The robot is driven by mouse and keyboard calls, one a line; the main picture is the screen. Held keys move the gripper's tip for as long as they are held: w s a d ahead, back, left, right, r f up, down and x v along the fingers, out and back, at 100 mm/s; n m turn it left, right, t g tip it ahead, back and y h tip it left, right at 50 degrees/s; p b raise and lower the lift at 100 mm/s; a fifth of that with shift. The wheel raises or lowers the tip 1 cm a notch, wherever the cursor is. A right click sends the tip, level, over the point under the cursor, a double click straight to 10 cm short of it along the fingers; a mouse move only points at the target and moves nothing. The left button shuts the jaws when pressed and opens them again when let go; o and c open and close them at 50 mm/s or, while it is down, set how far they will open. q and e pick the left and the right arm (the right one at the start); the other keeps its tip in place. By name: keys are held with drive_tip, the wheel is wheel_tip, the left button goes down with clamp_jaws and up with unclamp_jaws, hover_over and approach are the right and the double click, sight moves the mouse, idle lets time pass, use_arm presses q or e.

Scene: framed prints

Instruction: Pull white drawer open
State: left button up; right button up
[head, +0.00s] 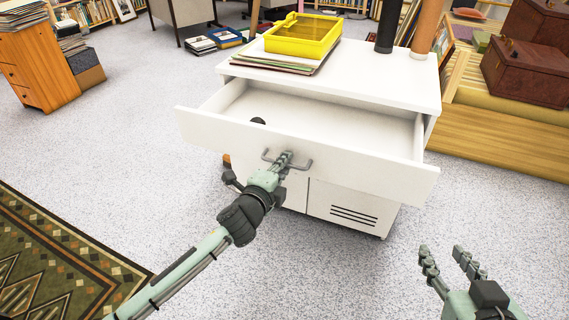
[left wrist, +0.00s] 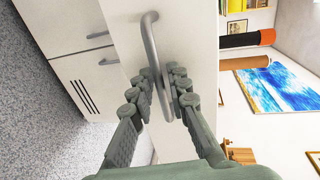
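The white drawer (head: 300,150) of the white cabinet (head: 400,85) stands pulled well out, its inside showing. A small dark round thing (head: 258,121) lies in it, partly hidden by the front panel. A grey bar handle (head: 298,167) is on the drawer front; it also shows in the left wrist view (left wrist: 150,45). My left gripper (head: 284,160) is at the handle, its fingers closed in on both sides of the bar in the left wrist view (left wrist: 166,85). My right gripper (head: 450,255) is open and empty, apart from the cabinet at lower right.
A yellow tray (head: 303,35) sits on folders (head: 275,60) on the cabinet top, with dark (head: 388,25) and brown (head: 428,28) tubes nearby. A wooden platform (head: 510,135) stands at right. The floor (head: 130,150) at left is clear, with a patterned rug (head: 50,260).

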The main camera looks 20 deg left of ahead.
use_arm(q)
drive_tip(key=v, duration=1.2)
drive_tip(key=shift+s, duration=0.1)
